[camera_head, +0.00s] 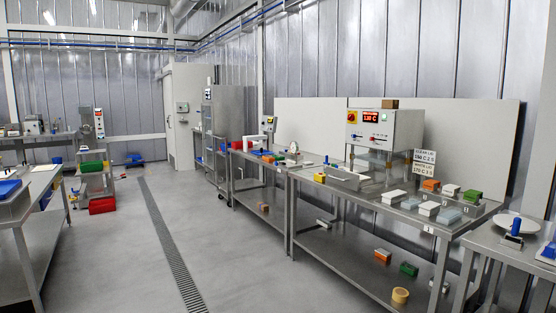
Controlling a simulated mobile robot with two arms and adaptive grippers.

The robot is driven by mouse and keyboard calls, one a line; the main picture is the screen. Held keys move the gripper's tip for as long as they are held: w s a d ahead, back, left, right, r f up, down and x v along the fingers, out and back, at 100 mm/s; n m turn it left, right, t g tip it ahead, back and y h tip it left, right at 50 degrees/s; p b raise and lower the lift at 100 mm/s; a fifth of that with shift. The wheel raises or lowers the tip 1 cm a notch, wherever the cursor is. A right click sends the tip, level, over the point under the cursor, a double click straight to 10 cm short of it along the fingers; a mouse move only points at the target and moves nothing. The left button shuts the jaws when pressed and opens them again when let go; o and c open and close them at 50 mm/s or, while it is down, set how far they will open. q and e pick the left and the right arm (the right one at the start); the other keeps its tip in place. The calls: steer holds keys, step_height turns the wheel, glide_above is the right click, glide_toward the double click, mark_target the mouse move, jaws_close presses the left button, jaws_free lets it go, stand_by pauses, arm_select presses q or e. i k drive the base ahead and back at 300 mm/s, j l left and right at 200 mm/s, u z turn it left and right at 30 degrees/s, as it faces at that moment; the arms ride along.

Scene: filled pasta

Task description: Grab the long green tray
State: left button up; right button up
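Several green items show, and I cannot tell for sure which is the long green tray. A green crate (91,167) sits on a small metal cart at the far left. A small green box (470,196) lies at the right end of the steel table on the right. Another green box (408,269) lies on that table's lower shelf. All are apart from me. Neither my left nor my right gripper is in view.
The steel table (350,190) with a sealing machine (385,125) stands along the right wall. A red crate (102,205) is on the floor by the cart. A steel table (40,240) stands at left. The floor between, with a drain (165,235), is clear.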

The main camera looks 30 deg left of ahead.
mark_target(278, 157)
steer(key=i+j+u, duration=0.95)
steer(key=i+u, duration=0.55)
steer(key=i, duration=3.45)
steer(key=i+j+z, duration=0.1)
steer(key=i+z, duration=0.25)
steer(key=i, duration=0.2)
steer(key=i+j+z, duration=0.25)
steer(key=i+z, duration=0.15)
steer(key=i+j+z, duration=0.35)
steer(key=i, duration=0.2)
steer(key=i+j, duration=0.05)
